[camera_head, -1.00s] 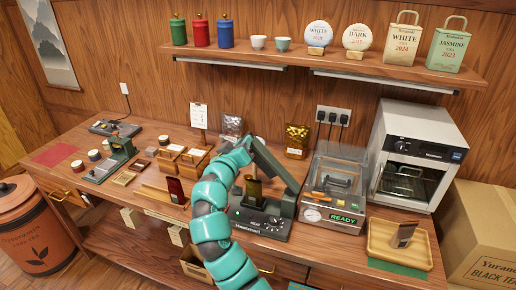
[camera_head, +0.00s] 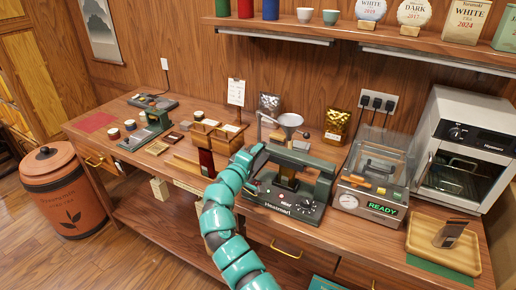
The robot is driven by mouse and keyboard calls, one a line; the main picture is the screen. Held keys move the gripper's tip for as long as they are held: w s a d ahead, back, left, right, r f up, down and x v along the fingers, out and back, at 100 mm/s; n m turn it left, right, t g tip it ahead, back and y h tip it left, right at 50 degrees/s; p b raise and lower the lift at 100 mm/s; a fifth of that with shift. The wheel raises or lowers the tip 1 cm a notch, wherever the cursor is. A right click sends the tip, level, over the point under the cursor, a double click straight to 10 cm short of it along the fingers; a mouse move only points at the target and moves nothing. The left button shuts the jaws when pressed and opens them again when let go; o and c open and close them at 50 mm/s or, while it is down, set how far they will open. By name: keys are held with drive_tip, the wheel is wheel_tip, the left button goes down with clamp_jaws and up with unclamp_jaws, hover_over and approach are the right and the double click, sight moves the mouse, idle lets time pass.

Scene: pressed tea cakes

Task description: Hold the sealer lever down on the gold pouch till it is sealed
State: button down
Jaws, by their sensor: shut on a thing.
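The dark green heat sealer (camera_head: 275,199) stands on the bench in the head view. Its lever (camera_head: 300,156) lies low and nearly level across the sealer's top. The gold pouch (camera_head: 286,177) is under the lever, at the middle of the sealer, and only part of it shows. My gripper (camera_head: 254,151), at the end of my teal arm, is at the left end of the lever and shut on it. Its fingertips are mostly hidden, so the exact grip is hard to see. I cannot tell from this view whether the pouch's top is sealed.
Another gold pouch (camera_head: 337,122) and a silver pouch (camera_head: 269,103) stand near the wall. The vacuum machine (camera_head: 370,185), showing READY, is close on the right. A wooden tray (camera_head: 470,262) lies farther right.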

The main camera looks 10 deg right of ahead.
drive_tip(key=shift+f+n, duration=0.3)
drive_tip(key=shift+f, duration=0.3)
drive_tip(key=shift+f, duration=0.15)
drive_tip(key=c, duration=1.3)
unclamp_jaws()
drive_tip(key=shift+s+a, duration=0.1)
drive_tip(key=b+v, duration=0.3)
drive_tip(key=v, duration=1.4)
drive_tip(key=shift+s+a, duration=0.1)
